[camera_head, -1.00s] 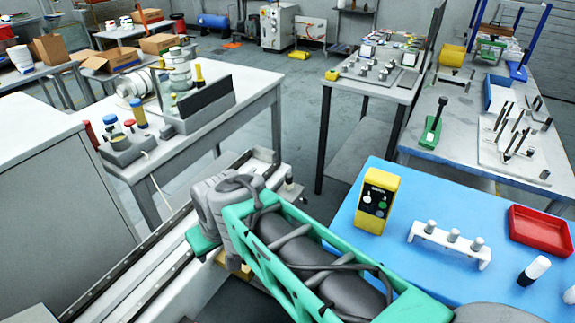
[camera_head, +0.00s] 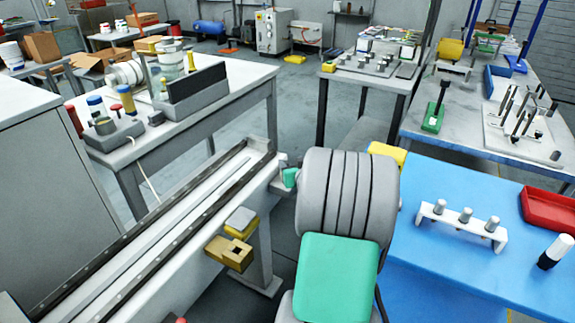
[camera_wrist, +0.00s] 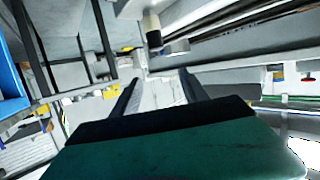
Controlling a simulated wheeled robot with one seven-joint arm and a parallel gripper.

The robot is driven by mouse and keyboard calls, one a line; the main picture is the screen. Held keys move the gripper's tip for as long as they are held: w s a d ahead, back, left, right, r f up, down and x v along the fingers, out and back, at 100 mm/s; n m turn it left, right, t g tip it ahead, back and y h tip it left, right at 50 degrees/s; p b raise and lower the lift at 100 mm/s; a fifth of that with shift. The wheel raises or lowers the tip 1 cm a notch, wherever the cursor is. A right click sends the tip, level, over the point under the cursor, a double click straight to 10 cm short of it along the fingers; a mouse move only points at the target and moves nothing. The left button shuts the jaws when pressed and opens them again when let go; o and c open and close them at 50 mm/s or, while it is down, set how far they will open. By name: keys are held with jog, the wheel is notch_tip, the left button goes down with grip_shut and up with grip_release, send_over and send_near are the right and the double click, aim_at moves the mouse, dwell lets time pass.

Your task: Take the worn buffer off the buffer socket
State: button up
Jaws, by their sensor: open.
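In the wrist view, a short cylinder with a beige part and a dark end (camera_wrist: 152,28), which looks like the worn buffer, is beyond my fingertips near the top. My gripper (camera_wrist: 158,84) is open and empty, with its two dark fingers apart and a gap between them and that cylinder. In the head view, a grey bracket at the rail's far end (camera_head: 284,187) looks like the buffer socket. My arm largely hides that spot, so the buffer's seating cannot be made out there.
The long rail (camera_head: 150,235) runs along the left, with brass-coloured blocks (camera_head: 230,254) on its side. A blue table (camera_head: 440,275) at right holds a white rack with pegs (camera_head: 460,222), a red tray (camera_head: 550,212) and a white-and-black cylinder (camera_head: 556,250).

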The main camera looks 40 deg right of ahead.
jog(key=w+d+f, duration=0.1)
jog(key=w+f, duration=0.1)
jog(key=w+d+f, duration=0.1)
jog(key=w+f, duration=0.1)
jog(key=w+d+f, duration=0.1)
jog(key=w+f, duration=0.1)
jog(key=shift+w, duration=0.3)
jog(key=shift+c, duration=0.5)
grip_shut()
jog(key=shift+r, duration=0.1)
jog(key=shift+r+p, duration=1.2)
jog(key=shift+r, duration=1.6)
